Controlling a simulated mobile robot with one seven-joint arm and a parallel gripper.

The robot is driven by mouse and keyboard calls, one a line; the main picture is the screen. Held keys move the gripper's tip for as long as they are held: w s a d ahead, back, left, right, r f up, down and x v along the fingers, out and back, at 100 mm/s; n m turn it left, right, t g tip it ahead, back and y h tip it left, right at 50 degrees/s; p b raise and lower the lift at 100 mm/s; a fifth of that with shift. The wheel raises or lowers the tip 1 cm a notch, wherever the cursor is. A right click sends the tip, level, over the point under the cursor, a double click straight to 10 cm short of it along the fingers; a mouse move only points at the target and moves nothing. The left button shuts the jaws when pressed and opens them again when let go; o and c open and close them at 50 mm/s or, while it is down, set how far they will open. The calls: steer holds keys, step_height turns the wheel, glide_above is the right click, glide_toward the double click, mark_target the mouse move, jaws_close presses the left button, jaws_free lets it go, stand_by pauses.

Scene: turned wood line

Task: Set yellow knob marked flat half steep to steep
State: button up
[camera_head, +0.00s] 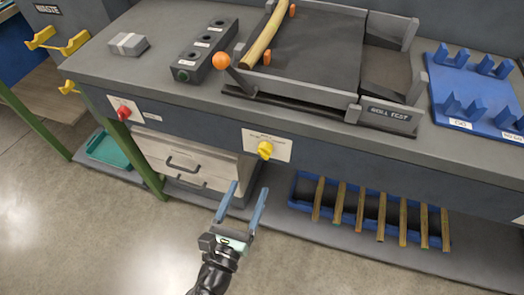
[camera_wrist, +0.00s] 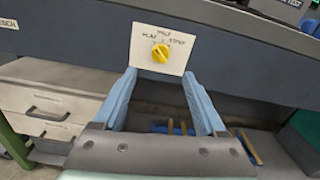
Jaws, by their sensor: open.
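The yellow knob (camera_head: 265,150) sits on a white label plate (camera_head: 280,143) on the front face of the workbench. In the wrist view the knob (camera_wrist: 160,53) is near the top centre, with FLAT at its left, HALF above and STEEP at its upper right. Its pointer is too small to read surely. My gripper (camera_head: 249,187) is open and empty, in front of and below the knob in the head view. In the wrist view its two blue fingers (camera_wrist: 159,76) reach toward the plate, with the knob above and between their tips, apart from them.
A red knob (camera_head: 124,113) is on the bench front at left, above white drawers (camera_head: 185,160). A blue tray (camera_head: 295,190) of wooden sticks lies low at right. A fixture with an orange ball lever (camera_head: 221,61) stands on the bench top. Floor in front is clear.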

mark_target(262, 155)
steer(key=b+x, duration=0.1)
steer(key=x, duration=1)
jaws_close()
